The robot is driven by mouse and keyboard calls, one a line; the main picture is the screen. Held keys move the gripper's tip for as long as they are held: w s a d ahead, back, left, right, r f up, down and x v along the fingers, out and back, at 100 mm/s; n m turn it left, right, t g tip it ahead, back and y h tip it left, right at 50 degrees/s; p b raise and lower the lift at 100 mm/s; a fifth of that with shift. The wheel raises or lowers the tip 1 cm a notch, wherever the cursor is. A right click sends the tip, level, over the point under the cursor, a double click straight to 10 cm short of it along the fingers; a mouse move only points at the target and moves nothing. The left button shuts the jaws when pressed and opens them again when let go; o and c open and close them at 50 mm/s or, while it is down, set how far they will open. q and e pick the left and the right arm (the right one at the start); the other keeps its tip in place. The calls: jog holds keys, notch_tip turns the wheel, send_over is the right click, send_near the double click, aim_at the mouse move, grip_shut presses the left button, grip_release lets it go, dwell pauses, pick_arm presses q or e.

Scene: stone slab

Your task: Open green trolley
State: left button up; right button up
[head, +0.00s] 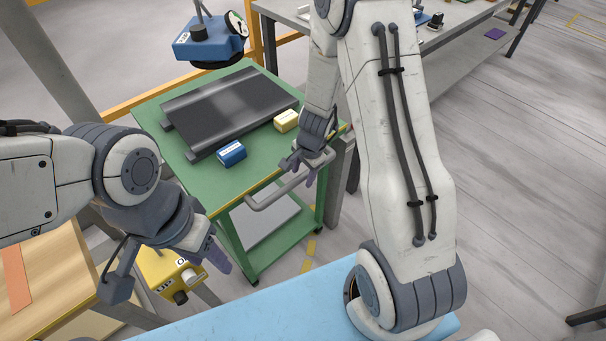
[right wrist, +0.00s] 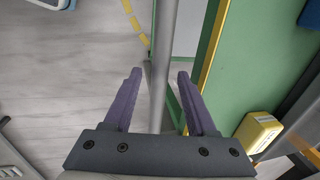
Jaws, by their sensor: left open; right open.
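My right gripper (head: 306,164) is open at the right part of this handle. In the right wrist view the handle bar (right wrist: 163,50) runs between the two purple fingers of my right gripper (right wrist: 160,88), with gaps on both sides. My left gripper (head: 170,270) is open and empty at the lower left, apart from the trolley.
On the trolley top lie a dark metal plate (head: 225,105), a blue box (head: 231,153) and a yellow box (head: 286,121). A blue device with a gauge (head: 207,45) hangs above. A yellow button box (head: 168,275) is by my left gripper.

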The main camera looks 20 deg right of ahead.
grip_shut()
dwell(1.4)
